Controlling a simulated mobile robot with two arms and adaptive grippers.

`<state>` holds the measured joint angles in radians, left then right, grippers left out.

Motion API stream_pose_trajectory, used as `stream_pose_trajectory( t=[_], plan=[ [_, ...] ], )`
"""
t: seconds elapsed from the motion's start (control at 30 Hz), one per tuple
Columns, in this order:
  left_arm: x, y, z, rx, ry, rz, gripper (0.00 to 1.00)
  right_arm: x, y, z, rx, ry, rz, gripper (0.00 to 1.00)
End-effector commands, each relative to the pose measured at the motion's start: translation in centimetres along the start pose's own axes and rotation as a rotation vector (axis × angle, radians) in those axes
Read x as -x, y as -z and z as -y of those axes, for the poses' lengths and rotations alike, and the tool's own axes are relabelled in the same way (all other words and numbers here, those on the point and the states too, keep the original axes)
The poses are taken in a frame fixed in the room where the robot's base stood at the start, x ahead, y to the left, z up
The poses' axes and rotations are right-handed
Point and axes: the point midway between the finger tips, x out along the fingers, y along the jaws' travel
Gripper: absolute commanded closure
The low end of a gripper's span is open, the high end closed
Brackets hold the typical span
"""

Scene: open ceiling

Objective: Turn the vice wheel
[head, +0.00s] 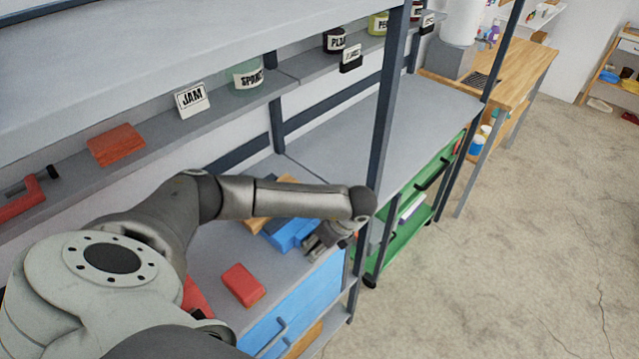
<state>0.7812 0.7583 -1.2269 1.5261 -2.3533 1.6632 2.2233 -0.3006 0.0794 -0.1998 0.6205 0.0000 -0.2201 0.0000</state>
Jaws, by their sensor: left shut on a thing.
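The blue vice (288,233) sits on the grey bench top, close to the front edge and the dark upright post. My left arm reaches in from the left and bends down at the wrist beside the post. My left gripper (326,243) is at the right end of the vice, shut on the vice wheel. The fingers and wrist hide the wheel almost fully, so its angle cannot be told. My right gripper is not in view.
A red block (243,284) lies on the bench left of the vice. The dark post (385,110) stands close to my left wrist. A shelf above holds a red block (116,144), a JAM card (192,99) and jars. A green cart (412,215) stands right; the floor beyond is open.

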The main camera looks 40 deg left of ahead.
Motion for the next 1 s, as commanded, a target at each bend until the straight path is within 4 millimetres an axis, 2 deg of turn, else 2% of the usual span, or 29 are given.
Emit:
stream_pose_trajectory(
  t=[0.1, 0.13, 0.27, 0.67, 0.77, 1.0],
  plan=[
    [0.1, -0.1, 0.1, 0.002, 0.004, 0.000, 0.72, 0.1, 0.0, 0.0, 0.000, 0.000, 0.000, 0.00],
    [0.1, -0.1, 0.1, 0.002, 0.004, 0.000, 0.44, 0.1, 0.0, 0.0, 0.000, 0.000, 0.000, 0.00],
    [0.1, -0.1, 0.1, 0.002, 0.004, 0.000, 0.28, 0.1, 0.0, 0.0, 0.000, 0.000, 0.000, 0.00],
    [0.6, 0.0, 0.1, 0.001, 0.004, -0.001, 0.28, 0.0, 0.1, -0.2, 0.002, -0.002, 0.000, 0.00],
    [1.9, 0.0, 0.1, 0.001, 0.006, -0.002, 0.28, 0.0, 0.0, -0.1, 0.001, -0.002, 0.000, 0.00],
    [7.0, 0.1, 0.2, 0.000, 0.007, -0.003, 0.28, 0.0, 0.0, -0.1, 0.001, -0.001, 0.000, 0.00]
  ],
)
